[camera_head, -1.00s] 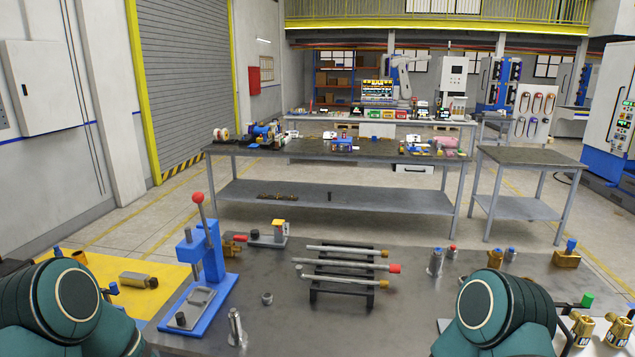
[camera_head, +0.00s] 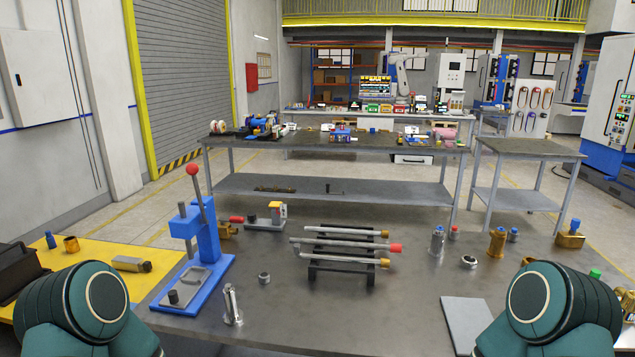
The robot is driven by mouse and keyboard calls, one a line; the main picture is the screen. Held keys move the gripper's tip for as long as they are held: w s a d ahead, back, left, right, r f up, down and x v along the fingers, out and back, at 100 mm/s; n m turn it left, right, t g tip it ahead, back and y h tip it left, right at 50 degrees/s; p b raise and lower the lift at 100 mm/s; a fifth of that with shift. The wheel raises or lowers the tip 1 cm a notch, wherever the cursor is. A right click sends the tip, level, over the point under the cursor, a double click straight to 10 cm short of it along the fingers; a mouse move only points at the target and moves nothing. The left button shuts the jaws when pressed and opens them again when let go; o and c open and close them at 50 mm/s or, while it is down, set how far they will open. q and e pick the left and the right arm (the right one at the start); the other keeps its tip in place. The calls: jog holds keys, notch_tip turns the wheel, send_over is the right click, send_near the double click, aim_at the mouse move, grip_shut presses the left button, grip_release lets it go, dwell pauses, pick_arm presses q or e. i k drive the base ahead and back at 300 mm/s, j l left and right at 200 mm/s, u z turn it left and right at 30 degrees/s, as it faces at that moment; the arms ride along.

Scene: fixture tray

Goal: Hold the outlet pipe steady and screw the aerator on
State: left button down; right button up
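Three thin metal pipes lie across a black rack in the middle of the table: a far pipe (camera_head: 340,230) and a near pipe (camera_head: 338,258) with brass-coloured ends, and a middle pipe (camera_head: 345,244) with a red end. I cannot tell which is the outlet pipe. A small dark-holed metal ring (camera_head: 264,278) lies left of the rack, and another ring (camera_head: 468,262) lies to its right. Either could be the aerator; I cannot tell. Only rounded green joints of my arms show at the bottom left and right. Both grippers are out of view.
A blue lever press (camera_head: 207,250) with a red knob stands left of the rack, beside a yellow mat (camera_head: 95,258). A shiny upright cylinder (camera_head: 232,305) stands near the front. Metal and brass fittings (camera_head: 497,242) stand at right, behind a grey plate (camera_head: 468,322). The table's front middle is clear.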

aim_at(232, 316)
jog(key=j+z, duration=0.2)
jog(key=z, duration=0.5)
jog(key=j+z, duration=0.25)
jog(key=j, duration=0.2)
jog(key=k+j+z, duration=0.15)
jog(key=j+z, duration=0.15)
jog(key=j, duration=0.15)
jog(key=k+j, duration=0.1)
jog(key=j, duration=0.2)
jog(key=k+j, duration=0.1)
jog(key=j, duration=0.25)
jog(key=k+j+z, duration=0.1)
jog(key=j, duration=0.2)
